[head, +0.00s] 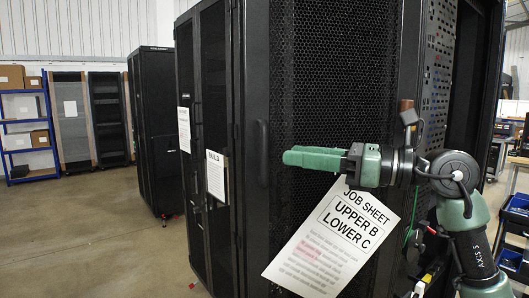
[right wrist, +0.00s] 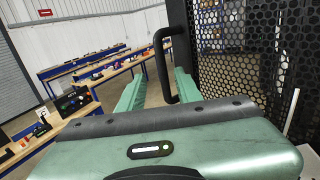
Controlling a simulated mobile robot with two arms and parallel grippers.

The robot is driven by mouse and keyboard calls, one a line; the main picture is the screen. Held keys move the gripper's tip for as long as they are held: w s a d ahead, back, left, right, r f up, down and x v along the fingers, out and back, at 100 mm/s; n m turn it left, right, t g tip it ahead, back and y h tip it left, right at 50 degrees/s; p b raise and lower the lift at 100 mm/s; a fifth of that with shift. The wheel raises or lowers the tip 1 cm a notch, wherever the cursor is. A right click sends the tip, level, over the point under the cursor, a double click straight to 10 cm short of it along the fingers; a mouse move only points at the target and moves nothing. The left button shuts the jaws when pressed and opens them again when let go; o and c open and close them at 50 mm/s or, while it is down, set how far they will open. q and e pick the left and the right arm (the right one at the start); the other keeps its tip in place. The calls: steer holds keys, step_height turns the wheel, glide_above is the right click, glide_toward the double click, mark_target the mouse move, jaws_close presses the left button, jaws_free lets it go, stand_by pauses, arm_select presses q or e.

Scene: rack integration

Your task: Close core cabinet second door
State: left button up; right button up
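The core cabinet is a tall black cabinet, with a perforated mesh door (head: 330,90) facing me in the head view. Its black bar handle (head: 262,150) is upright near the door's left edge. The handle also shows in the right wrist view (right wrist: 161,68), with the mesh to its right. My right gripper (head: 286,157) has green fingers pointing left in front of the door, tips just right of the handle. In the right wrist view the fingers (right wrist: 158,90) stand apart with the handle showing in the gap; contact cannot be told. My left gripper is out of view.
A tilted job sheet (head: 335,240) hangs in front of the mesh, below my right gripper. Another black cabinet (head: 156,130) and a blue shelf (head: 28,135) stand farther left. Workbenches (right wrist: 95,68) show in the right wrist view. The floor at left is clear.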

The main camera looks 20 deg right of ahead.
steer(key=p, duration=0.4)
glide_above(264, 182)
steer(key=shift+w+d, duration=0.1)
steer(key=shift+w, duration=0.3)
jaws_close()
stand_by(1.0)
